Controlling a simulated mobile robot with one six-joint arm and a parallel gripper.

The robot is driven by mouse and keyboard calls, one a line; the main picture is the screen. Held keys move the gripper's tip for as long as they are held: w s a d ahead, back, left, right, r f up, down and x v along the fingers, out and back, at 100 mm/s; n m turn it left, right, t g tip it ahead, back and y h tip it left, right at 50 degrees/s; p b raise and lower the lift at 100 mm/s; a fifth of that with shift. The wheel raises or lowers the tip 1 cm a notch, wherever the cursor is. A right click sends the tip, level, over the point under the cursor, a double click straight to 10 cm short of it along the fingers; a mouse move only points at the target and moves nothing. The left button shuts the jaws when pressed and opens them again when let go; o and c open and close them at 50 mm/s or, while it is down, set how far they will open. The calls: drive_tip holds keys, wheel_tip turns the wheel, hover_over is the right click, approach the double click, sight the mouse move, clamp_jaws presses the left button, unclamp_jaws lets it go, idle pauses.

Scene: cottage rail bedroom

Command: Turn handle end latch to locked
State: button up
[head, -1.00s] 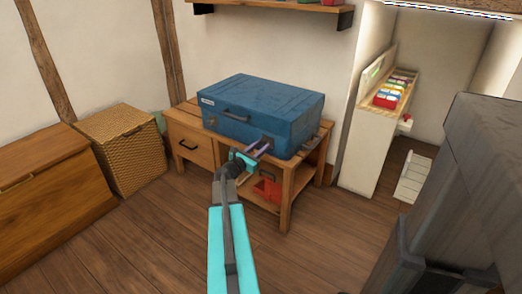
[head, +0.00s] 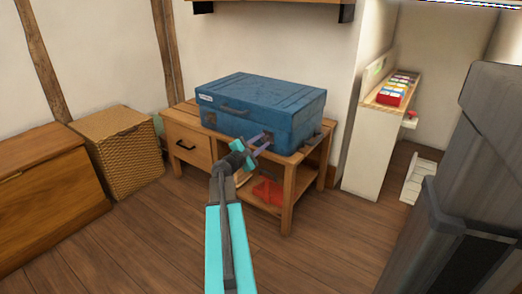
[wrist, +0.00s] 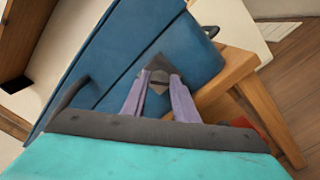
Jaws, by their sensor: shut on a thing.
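A blue case (head: 262,108) lies shut on a wooden bench. Its dark handle (head: 236,111) is on the front face, and the handle also shows in the wrist view (wrist: 72,92). A small dark latch (wrist: 158,76) on the case's front, toward the right end, sits between the fingertips of my gripper (wrist: 156,80). My gripper (head: 264,142) has purple fingers and is shut on this latch. The fingers hide part of the latch, and I cannot tell whether it stands locked or unlocked.
The wooden bench (head: 193,143) has a drawer at left and an open shelf with a red thing (head: 267,190). A wicker basket (head: 118,152) and a wooden chest (head: 45,190) stand to the left. A white unit (head: 372,150) stands to the right. The floor in front is clear.

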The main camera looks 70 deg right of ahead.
drive_tip(key=m+b, duration=0.2)
drive_tip(key=b, duration=0.1)
drive_tip(key=m+b, duration=0.1)
drive_tip(key=m, duration=0.1)
drive_tip(key=shift+w+f+b, duration=0.15)
drive_tip(key=shift+f+b, duration=0.1)
drive_tip(key=shift+b, duration=0.1)
drive_tip(key=m+b, duration=0.3)
drive_tip(key=shift+r, duration=0.15)
drive_tip(key=o, duration=1)
drive_tip(key=shift+a, duration=0.1)
drive_tip(key=shift+a, duration=0.7)
drive_tip(key=p+v, duration=0.4)
drive_tip(key=v, duration=0.8)
drive_tip(key=shift+w+a, duration=0.1)
drive_tip(key=shift+a, duration=0.05)
